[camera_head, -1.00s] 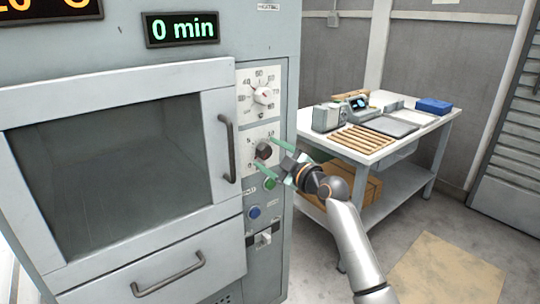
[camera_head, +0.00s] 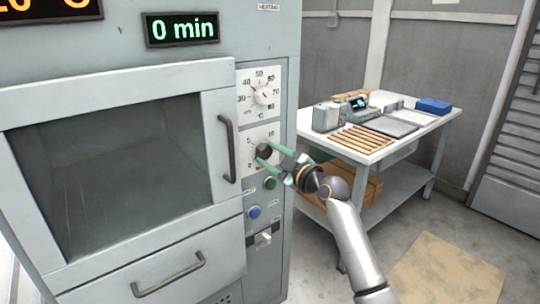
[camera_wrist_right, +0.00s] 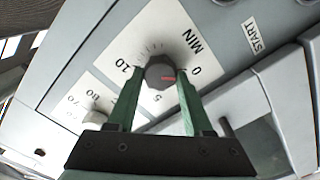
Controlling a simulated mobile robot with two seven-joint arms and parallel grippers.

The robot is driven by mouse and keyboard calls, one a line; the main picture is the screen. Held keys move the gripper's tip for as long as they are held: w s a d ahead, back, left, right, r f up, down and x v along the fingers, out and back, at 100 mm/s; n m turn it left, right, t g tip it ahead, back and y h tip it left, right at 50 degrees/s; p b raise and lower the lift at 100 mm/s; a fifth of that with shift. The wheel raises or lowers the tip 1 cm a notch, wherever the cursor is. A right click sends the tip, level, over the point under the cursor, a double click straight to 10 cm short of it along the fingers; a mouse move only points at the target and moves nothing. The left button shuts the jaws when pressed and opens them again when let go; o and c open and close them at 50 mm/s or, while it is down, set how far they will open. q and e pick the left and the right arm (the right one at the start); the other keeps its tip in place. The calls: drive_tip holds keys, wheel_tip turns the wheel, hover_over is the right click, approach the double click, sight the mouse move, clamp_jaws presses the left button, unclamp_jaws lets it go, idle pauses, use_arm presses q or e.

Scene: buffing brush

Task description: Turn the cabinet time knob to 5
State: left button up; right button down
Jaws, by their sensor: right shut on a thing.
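The cabinet (camera_head: 225,62) has a dark round time knob (camera_head: 263,151) on a white dial plate, below the white temperature knob (camera_head: 261,97). My right gripper (camera_head: 266,153) has its green fingers shut on the time knob, one finger on each side. In the right wrist view the time knob (camera_wrist_right: 160,72) sits between the fingertips, with a red mark on its face and the numbers 0, 5 and 10 with MIN around it. The display (camera_head: 181,29) reads 0 min. My left gripper is not in view.
A green button (camera_head: 270,183), a blue button (camera_head: 254,212) and a switch (camera_head: 264,238) are below the knob. The door handle (camera_head: 227,148) stands out just left of it. A table (camera_head: 350,148) with tools and wooden strips is at the right.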

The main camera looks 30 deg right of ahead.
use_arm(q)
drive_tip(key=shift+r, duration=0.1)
